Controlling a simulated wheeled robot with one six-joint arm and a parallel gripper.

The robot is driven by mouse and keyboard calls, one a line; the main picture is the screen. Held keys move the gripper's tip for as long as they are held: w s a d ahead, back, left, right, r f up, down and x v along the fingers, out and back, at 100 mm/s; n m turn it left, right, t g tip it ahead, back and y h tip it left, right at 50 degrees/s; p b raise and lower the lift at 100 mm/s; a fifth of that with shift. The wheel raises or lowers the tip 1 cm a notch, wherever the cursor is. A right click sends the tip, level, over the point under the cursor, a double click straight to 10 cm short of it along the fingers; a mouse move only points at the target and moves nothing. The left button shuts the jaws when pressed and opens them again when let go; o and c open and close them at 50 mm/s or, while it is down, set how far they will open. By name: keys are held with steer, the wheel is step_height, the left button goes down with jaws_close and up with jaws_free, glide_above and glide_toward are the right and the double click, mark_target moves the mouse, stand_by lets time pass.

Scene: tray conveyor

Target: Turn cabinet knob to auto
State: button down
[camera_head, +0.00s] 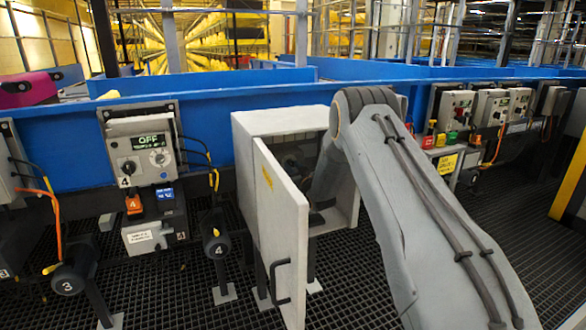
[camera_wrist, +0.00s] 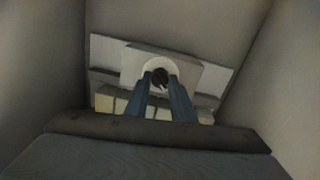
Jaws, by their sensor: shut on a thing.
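The grey cabinet (camera_head: 279,122) stands in the middle of the head view with its door (camera_head: 283,225) swung open toward me. My arm reaches into it, so its inside is mostly hidden there. In the wrist view, a small dark knob (camera_wrist: 160,76) with a white pointer mark sits on a round white dial plate (camera_wrist: 147,69) at the back of the cabinet. My gripper (camera_wrist: 160,88) has its two blue-grey fingers shut on the knob, one on each side. Lettering around the dial is too small to read.
The open door with its black handle (camera_head: 281,283) stands left of my arm. A control box (camera_head: 140,150) marked OFF and 4 is further left. Blue conveyor walls (camera_head: 210,128) run behind. Dark grating floor (camera_head: 180,290) lies below.

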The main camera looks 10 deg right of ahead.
steer(key=m+b, duration=0.1)
steer(key=m, duration=0.3)
steer(key=shift+m, duration=0.4)
steer(key=m, duration=0.8)
steer(key=shift+m+g+y+b, duration=0.3)
steer(key=shift+g, duration=0.1)
steer(key=shift+d+m, duration=0.1)
steer(key=shift+m, duration=1.7)
steer(key=c, duration=1.5)
jaws_free()
